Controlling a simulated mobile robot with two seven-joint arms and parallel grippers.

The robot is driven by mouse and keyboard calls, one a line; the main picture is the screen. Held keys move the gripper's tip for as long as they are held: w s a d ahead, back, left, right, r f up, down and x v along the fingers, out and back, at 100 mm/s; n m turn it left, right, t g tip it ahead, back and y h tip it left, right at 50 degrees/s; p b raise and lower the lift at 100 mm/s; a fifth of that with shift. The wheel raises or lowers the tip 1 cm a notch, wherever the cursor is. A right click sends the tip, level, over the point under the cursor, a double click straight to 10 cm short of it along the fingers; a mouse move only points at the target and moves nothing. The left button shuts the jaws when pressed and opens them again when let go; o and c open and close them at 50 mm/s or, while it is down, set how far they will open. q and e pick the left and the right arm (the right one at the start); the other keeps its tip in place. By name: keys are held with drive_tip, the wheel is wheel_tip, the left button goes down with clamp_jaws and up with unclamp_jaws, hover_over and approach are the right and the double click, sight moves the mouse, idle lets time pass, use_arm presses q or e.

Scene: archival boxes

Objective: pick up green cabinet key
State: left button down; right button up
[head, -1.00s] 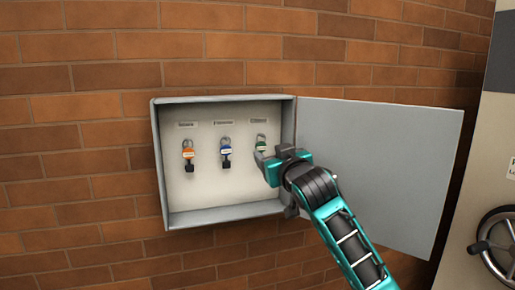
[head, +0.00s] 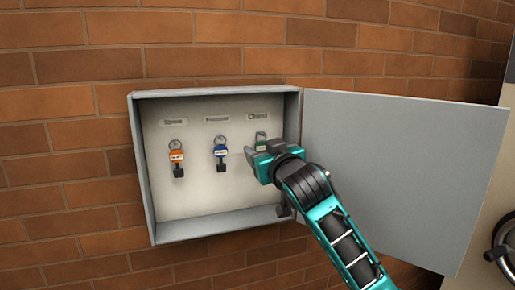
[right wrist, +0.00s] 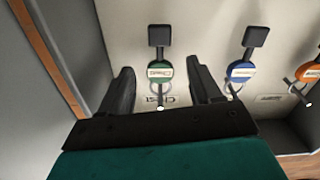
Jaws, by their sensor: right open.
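The green key (head: 261,139) hangs on the right side of the open wall cabinet (head: 211,224), mostly hidden behind my right gripper in the head view. In the right wrist view the green key (right wrist: 160,68), with its round green tag and dark square end, shows between the two fingers. My right gripper (head: 250,155) is open, with its fingers at either side of the key and apart from it in the wrist view (right wrist: 162,85). My left gripper is not in view.
A blue key (head: 221,151) hangs just left of the green one, and an orange key (head: 177,158) hangs farther left. The cabinet door (head: 395,170) stands open to the right, close beside my right arm. Brick wall surrounds the cabinet.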

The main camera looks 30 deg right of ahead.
drive_tip(key=shift+w, duration=0.15)
drive_tip(key=shift+s+r, duration=0.1)
drive_tip(key=shift+s, duration=0.1)
drive_tip(key=shift+c, duration=0.6)
drive_tip(key=c, duration=1)
drive_tip(key=shift+w+r, duration=0.1)
